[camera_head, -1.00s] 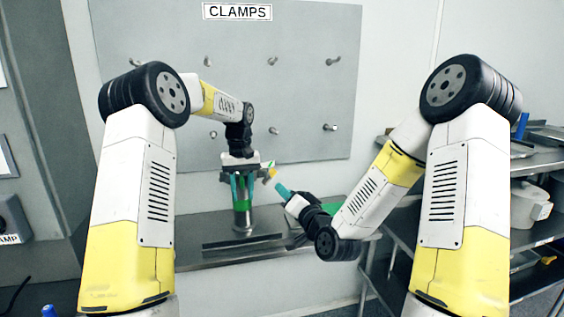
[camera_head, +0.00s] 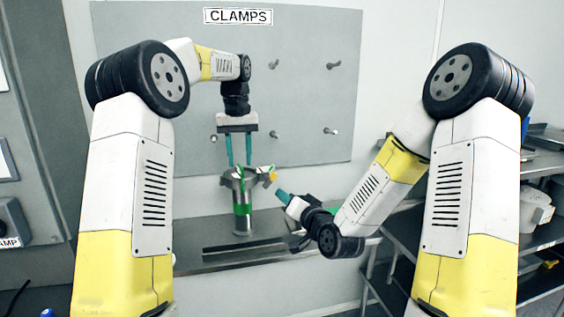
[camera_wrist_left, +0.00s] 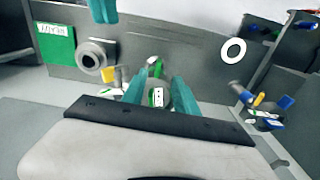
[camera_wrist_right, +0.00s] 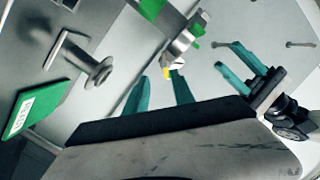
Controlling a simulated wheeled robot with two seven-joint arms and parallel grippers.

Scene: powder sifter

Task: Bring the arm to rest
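A metal sifter (camera_head: 243,222) with a green band stands upright on the metal bench, with green and yellow pieces at its top. My left gripper (camera_head: 238,164) points down just above the sifter's top, its two teal fingers apart and empty. The left wrist view (camera_wrist_left: 158,92) shows the fingers spread with the sifter's top beyond them. My right gripper (camera_head: 283,197) is low, to the right of the sifter. In the right wrist view (camera_wrist_right: 160,90) its fingers are apart with nothing between them; the sifter is ahead of them.
A grey panel with several pegs and a CLAMPS sign (camera_head: 238,16) is on the wall behind. The bench (camera_head: 215,262) carries the sifter. A metal shelf rack (camera_head: 540,163) with items stands at the right. Open air surrounds the left gripper above the sifter.

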